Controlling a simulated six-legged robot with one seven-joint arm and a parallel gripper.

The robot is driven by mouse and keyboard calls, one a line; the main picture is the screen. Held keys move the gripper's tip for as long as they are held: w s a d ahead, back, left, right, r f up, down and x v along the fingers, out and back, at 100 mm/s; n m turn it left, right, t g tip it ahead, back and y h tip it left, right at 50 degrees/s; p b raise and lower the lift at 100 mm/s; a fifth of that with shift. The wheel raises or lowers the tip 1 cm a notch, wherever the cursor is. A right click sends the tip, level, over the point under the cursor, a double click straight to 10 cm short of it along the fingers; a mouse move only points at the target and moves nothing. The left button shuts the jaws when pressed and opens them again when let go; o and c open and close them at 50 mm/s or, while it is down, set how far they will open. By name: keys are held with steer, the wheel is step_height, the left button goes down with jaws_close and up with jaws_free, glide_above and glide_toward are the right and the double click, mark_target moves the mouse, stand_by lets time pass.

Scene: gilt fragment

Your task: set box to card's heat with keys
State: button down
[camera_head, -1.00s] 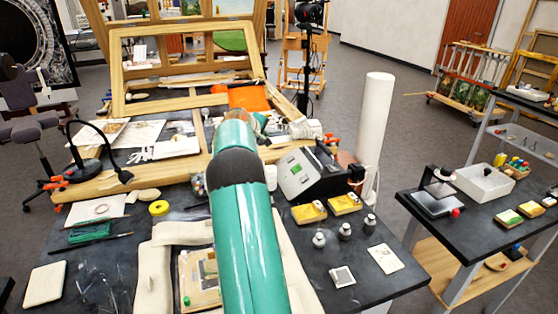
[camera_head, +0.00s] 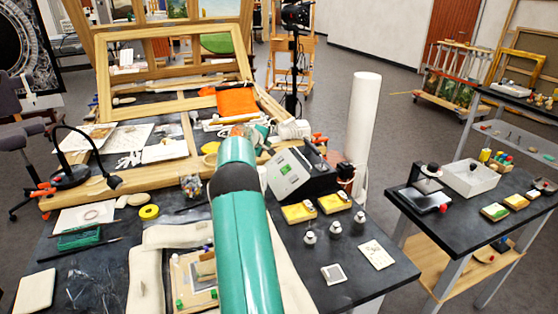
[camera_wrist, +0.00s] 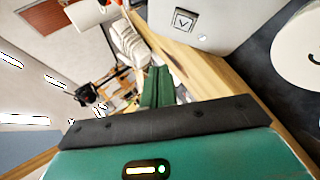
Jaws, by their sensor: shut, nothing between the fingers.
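The box (camera_head: 287,179) is a grey and black unit with a sloped light face and a small green display, right of my arm in the head view. Its digits are too small to read. In the wrist view its pale face (camera_wrist: 222,14) fills the top, with one square key (camera_wrist: 185,20) marked with a down chevron. A white card (camera_head: 376,254) with faint marks lies flat at the bench's right; I cannot read it. My gripper (camera_wrist: 157,72) shows as two green fingers together, empty, below and left of the key, apparently apart from it.
Two yellow pads (camera_head: 333,203) and several small metal-topped bottles (camera_head: 334,229) stand before the box. A small grey-faced tile (camera_head: 334,274) lies near the card. A tall white cylinder (camera_head: 363,135) stands behind the box. A wooden frame (camera_head: 175,75) rises at the back left.

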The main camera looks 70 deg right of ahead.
mark_target(279, 159)
steer(key=shift+s+d+f, duration=0.35)
steer(key=shift+f, duration=0.5)
steer(key=shift+s+d+f, duration=0.35)
steer(key=shift+d+f, duration=0.05)
steer(key=shift+f, duration=0.45)
steer(key=shift+s+d+f, duration=0.35)
steer(key=shift+f, duration=0.5)
steer(key=shift+s+d+f, duration=0.1)
steer(key=shift+d+f, duration=0.05)
steer(key=shift+f, duration=0.15)
steer(key=shift+s+d+f, duration=0.1)
steer(key=shift+s+f, duration=0.1)
steer(key=shift+f, duration=0.3)
steer(key=shift+s+d+f, duration=0.1)
steer(key=shift+s+f, duration=0.1)
steer(key=shift+f, duration=0.3)
stand_by(0.7)
steer(key=shift+w+a+r, duration=0.4)
steer(key=shift+w+r, duration=0.15)
steer(key=shift+r, duration=0.5)
